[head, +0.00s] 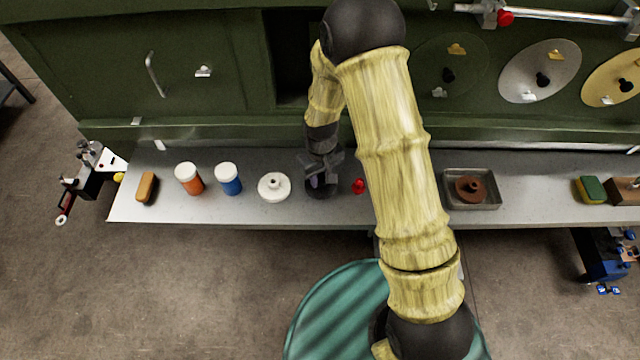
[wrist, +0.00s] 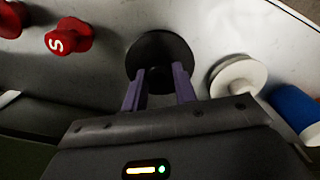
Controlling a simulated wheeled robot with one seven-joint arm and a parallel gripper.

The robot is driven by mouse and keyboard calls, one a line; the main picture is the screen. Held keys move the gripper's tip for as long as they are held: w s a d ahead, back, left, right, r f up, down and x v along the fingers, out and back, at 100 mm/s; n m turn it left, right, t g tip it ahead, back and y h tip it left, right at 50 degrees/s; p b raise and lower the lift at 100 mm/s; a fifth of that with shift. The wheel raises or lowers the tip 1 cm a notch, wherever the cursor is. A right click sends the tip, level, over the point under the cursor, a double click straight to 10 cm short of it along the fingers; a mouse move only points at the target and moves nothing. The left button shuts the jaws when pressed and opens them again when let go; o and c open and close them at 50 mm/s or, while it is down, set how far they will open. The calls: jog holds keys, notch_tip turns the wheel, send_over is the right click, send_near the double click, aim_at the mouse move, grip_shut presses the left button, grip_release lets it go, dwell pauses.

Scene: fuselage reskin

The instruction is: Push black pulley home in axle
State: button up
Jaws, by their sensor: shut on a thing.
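The black pulley (wrist: 160,52) is a dark round disc at the tips of my gripper (wrist: 161,82) in the wrist view. Two purple fingers are closed on its hub. In the head view my gripper (head: 320,175) points down at the grey bench, with the black pulley (head: 320,190) beneath it, partly hidden. I cannot tell whether the pulley touches the bench. No axle can be made out clearly at the pulley; the round discs on the green panel each carry a dark knob (head: 543,80).
A white pulley (head: 273,186) lies close left of my gripper, and a red knob (head: 358,186) close right. Blue (head: 229,180) and orange (head: 189,179) jars and a sponge (head: 147,187) stand further left. A tray (head: 452,200) with a brown pulley (head: 469,188) is right.

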jog(key=shift+r+p, duration=1)
jog(key=shift+r, duration=0.55)
notch_tip(320, 180, up, 3)
jog(key=shift+p, duration=1.05)
